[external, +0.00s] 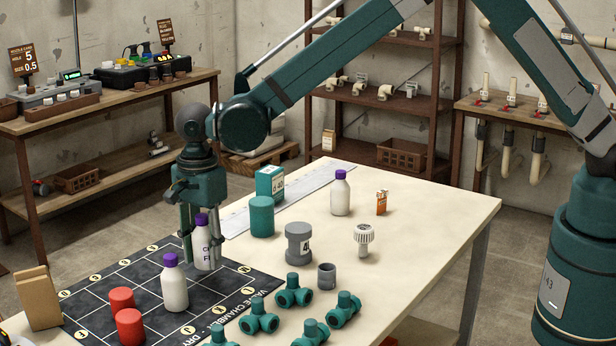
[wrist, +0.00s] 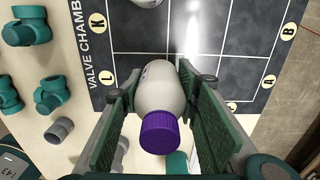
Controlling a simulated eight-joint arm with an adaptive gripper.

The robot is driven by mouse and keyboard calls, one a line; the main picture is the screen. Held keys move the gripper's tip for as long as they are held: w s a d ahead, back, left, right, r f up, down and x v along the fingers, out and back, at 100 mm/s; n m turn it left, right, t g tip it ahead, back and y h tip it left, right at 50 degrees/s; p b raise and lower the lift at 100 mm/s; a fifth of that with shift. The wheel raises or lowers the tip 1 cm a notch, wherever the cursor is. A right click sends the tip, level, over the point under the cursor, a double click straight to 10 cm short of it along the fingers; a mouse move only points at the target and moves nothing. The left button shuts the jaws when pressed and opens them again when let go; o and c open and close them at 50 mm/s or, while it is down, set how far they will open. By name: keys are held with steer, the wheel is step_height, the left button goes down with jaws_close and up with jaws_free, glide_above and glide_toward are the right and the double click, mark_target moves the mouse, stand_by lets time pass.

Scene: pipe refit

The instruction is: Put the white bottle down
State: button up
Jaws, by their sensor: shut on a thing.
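My gripper (external: 199,237) is shut on a white bottle (external: 206,254) with a purple cap. In the wrist view the held white bottle (wrist: 161,95) sits between the two green finger pads. A second white bottle (external: 174,290) with a purple cap stands on the mat just in front of it. A third white bottle (external: 340,196) stands at the back of the table.
Two red cylinders (external: 129,325) stand on the mat. A cardboard box (external: 38,298) stands at the left edge. Teal valve fittings (external: 293,292), a grey spool (external: 299,243) and a teal cylinder (external: 262,216) stand right of the mat. The table (external: 430,215) is clear at right.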

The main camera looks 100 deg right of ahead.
mark_target(202, 216)
steer(key=shift+f, duration=1.85)
steer(key=shift+f+b, duration=0.2)
steer(key=shift+b, duration=0.1)
steer(key=o, duration=0.9)
steer(key=shift+o, duration=0.2)
steer(key=shift+r, duration=0.15)
step_height(202, 216, up, 12)
steer(key=shift+r+p, duration=0.1)
steer(key=shift+p, duration=0.65)
